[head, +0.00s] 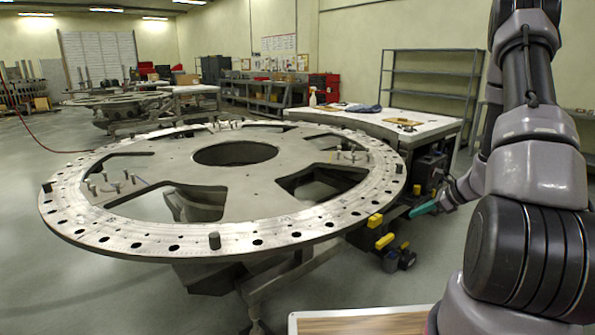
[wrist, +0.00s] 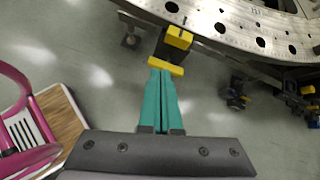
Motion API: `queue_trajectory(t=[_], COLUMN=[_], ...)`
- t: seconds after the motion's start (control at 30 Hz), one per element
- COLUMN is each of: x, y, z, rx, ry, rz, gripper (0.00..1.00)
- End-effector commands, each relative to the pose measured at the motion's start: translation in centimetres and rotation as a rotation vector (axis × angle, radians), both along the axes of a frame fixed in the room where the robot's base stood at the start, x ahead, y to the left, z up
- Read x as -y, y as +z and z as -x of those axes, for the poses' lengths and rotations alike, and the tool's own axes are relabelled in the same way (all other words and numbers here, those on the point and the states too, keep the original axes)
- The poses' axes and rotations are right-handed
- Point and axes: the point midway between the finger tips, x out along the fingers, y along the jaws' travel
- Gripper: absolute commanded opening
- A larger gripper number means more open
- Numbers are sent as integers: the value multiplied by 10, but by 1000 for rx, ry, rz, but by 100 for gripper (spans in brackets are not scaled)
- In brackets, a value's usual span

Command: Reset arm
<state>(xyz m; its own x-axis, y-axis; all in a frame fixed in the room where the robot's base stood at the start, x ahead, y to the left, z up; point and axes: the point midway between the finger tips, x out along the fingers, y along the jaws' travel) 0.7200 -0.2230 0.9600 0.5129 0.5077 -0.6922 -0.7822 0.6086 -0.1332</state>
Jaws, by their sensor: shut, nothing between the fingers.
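My gripper (head: 425,209) is at the right of the head view, beside the right edge of the large round turret plate (head: 225,237). Its teal fingers are together and hold nothing. In the wrist view my gripper (wrist: 161,76) points towards the plate's rim (wrist: 215,25), its fingertips appearing just below a yellow block (wrist: 166,66). I cannot tell whether the tips touch that block. My arm rises on the right of the head view, bent, with the forearm reaching behind the near links.
Yellow-tipped parts (head: 384,241) stick out below the plate's right side. A workbench (head: 385,122) stands behind it, with empty shelves (head: 430,75) further back. A wooden-topped board (head: 360,322) with a pale edge is at the bottom. Grey floor (head: 60,275) is open at left.

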Motion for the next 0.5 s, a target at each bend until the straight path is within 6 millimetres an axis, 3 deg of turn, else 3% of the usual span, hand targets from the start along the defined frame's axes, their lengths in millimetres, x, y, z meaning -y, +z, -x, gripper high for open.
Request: queue_trajectory(t=[0.03,0.2,0.37,0.5], x=[-15,-63,-104,-132], y=[33,118,186,236], z=[-3,9,37,71], rx=[43,149,247,328], ry=[76,331,558,743], rz=[35,156,292,430], gripper=[0,0,0,0])
